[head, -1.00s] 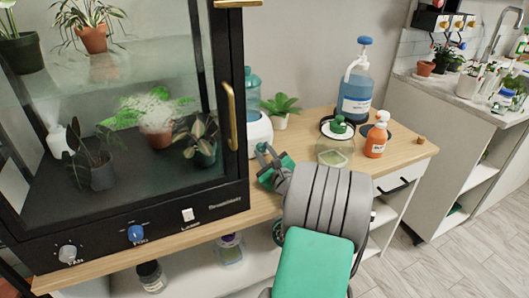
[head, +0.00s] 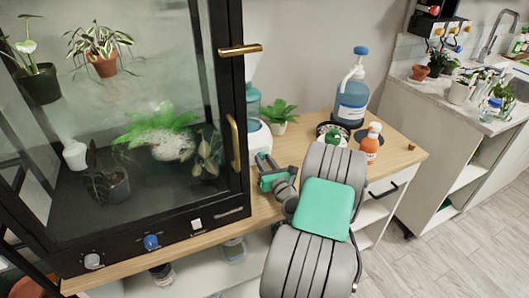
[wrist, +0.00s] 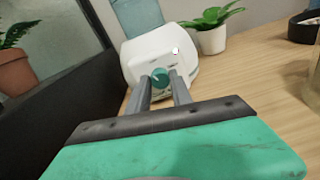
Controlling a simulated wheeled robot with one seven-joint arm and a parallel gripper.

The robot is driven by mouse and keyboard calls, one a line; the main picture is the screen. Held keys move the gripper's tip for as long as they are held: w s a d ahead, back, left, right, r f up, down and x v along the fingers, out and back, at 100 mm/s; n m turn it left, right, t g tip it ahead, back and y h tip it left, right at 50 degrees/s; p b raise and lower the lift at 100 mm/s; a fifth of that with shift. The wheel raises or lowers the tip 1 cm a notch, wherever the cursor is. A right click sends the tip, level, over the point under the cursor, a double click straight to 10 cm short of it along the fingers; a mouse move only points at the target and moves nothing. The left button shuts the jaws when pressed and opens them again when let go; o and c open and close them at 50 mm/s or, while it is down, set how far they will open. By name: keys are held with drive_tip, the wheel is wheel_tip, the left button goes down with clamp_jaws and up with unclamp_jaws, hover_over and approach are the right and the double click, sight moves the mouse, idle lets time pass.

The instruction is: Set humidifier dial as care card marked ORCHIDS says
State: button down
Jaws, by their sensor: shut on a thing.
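The humidifier stands on the wooden bench just right of the glass cabinet, with a white base (head: 259,139) and a bluish tank (head: 253,101). The wrist view shows the white base (wrist: 151,52) close up, with a round teal dial (wrist: 160,77) on its front. A pale mark shows on the dial, but I cannot read the setting. My gripper (head: 263,160) is at the front of the base. In the wrist view its two fingers (wrist: 163,85) are shut on the dial, one on each side. No card marked ORCHIDS can be made out.
The black cabinet (head: 150,225) stands close on the left, with a brass handle (head: 235,143) sticking out. A potted plant (head: 278,115) is right of the humidifier. A blue pump bottle (head: 352,98) and an orange bottle (head: 370,145) stand farther right.

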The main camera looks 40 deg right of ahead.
drive_tip(key=m+p, duration=0.3)
drive_tip(key=shift+r, duration=0.2)
drive_tip(key=shift+f+m+y+p, duration=0.1)
drive_tip(key=shift+m+y+p, duration=0.3)
drive_tip(key=shift+m+p, duration=0.55)
drive_tip(key=shift+f+m, duration=0.1)
drive_tip(key=shift+m, duration=0.25)
drive_tip(key=c, duration=1.1)
unclamp_jaws()
drive_tip(key=shift+c, duration=0.2)
drive_tip(key=b+v, duration=0.1)
drive_tip(key=v, duration=0.7)
drive_tip(key=shift+b, duration=0.35)
